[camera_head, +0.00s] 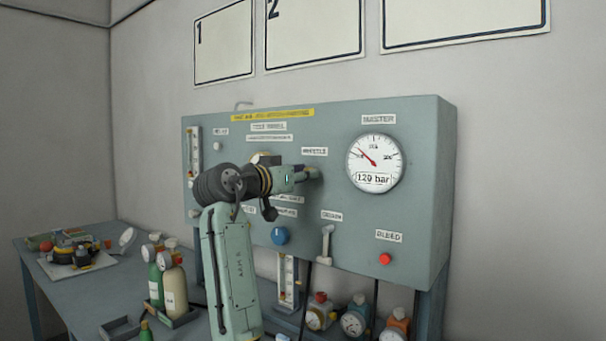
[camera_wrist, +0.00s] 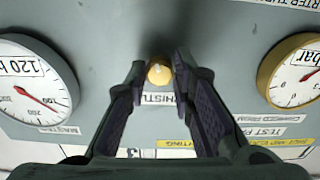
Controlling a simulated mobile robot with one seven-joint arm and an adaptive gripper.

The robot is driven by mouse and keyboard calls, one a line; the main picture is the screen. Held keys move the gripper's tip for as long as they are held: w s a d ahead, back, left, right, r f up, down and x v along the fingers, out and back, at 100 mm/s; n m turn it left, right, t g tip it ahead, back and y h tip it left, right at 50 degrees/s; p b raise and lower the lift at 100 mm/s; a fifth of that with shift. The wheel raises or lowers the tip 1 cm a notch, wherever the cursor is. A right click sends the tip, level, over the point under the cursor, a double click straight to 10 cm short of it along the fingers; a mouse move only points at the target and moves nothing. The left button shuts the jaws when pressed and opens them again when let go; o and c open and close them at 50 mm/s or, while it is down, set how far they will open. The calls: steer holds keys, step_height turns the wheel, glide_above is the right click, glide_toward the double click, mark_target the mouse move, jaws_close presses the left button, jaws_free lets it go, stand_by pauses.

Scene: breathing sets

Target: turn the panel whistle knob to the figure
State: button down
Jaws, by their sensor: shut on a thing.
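The whistle knob (camera_wrist: 158,75) is a small yellow knob with a pale mark on the grey-green panel (camera_head: 421,142), beside the WHISTLE label (camera_head: 315,151). In the wrist view the panel appears upside down. My gripper (camera_wrist: 157,72) is shut on the knob, one fingertip on each side. In the head view my gripper (camera_head: 308,174) reaches the panel just below the label and hides the knob. The master gauge (camera_head: 375,162), right of my gripper, has a red needle and a plate reading 120 bar.
A second, yellow-rimmed gauge (camera_wrist: 291,74) is on the wrist view's right. Below my arm are a blue knob (camera_head: 280,236), a grey lever (camera_head: 326,243) and a red bleed button (camera_head: 385,259). Bottles (camera_head: 174,287) and gear stand on the bench (camera_head: 84,296) at left.

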steer(key=shift+m, duration=1.5)
steer(key=c, duration=1.4)
jaws_free()
steer(key=v, duration=1.2)
steer(key=shift+a, duration=0.1)
